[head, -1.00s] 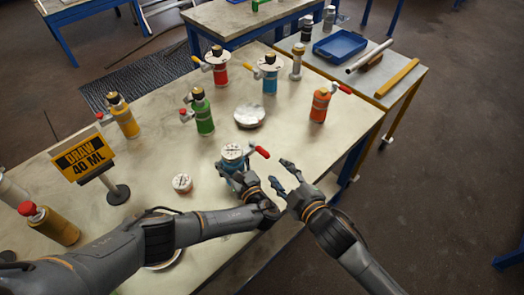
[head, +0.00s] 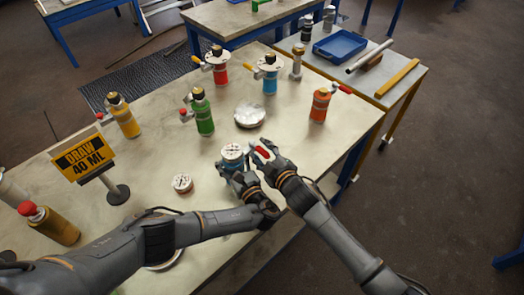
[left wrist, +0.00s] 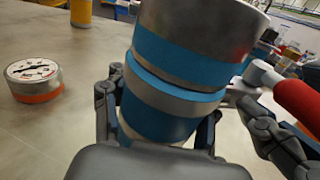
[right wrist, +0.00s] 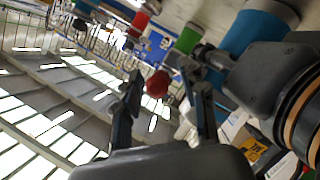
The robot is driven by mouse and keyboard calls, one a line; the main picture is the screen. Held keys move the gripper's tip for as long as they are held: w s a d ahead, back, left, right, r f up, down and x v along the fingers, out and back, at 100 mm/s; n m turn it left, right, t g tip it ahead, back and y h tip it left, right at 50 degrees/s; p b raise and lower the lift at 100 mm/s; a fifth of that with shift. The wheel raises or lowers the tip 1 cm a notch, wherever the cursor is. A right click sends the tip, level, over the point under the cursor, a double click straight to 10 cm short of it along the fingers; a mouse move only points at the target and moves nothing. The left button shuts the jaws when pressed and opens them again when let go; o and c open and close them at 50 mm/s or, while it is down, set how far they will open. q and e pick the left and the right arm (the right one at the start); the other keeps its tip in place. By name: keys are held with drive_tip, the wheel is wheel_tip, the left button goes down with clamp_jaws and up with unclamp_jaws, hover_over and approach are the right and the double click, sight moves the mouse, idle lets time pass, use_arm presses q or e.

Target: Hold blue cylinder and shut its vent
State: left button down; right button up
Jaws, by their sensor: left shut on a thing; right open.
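The blue cylinder (head: 232,154) with a round pale top stands near the table's front edge; its silver and blue body fills the left wrist view (left wrist: 180,70). My left gripper (head: 238,176) is shut on its body. The vent's red handle (head: 262,153) sticks out from the cylinder's right side; it also shows in the left wrist view (left wrist: 298,104). My right gripper (head: 264,149) is open, its fingers around the handle. In the right wrist view the handle's red round end (right wrist: 157,84) lies between the open fingers; contact cannot be told.
A second blue cylinder (head: 270,84) with a yellow handle stands at the back, near red, green, orange and yellow ones. A round gauge-like disc (head: 182,183) lies left of the held cylinder. A silver lid (head: 249,115) lies behind it. A "DRAW 40 ML" sign (head: 82,160) stands at left.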

drive_tip(key=shift+c, duration=0.5)
clamp_jaws()
drive_tip(key=shift+w+r+n+y, duration=0.1)
drive_tip(key=shift+n+y, duration=0.2)
drive_tip(key=shift+w+d+r+n+g+y, duration=0.1)
drive_tip(key=shift+w+n+g+y, duration=0.2)
drive_tip(key=shift+n+g+y, duration=0.6)
drive_tip(key=shift+w+d+n+g+y, duration=0.1)
drive_tip(key=shift+w+n+g+y, duration=0.15)
drive_tip(key=shift+n+g+y, duration=0.65)
drive_tip(key=shift+w+n+g+y, duration=0.25)
drive_tip(key=shift+n+g+y, duration=0.25)
drive_tip(key=shift+n+g, duration=0.25)
drive_tip(key=shift+d+n+g, duration=0.15)
drive_tip(key=shift+n+g, duration=0.1)
drive_tip(key=shift+g, duration=0.1)
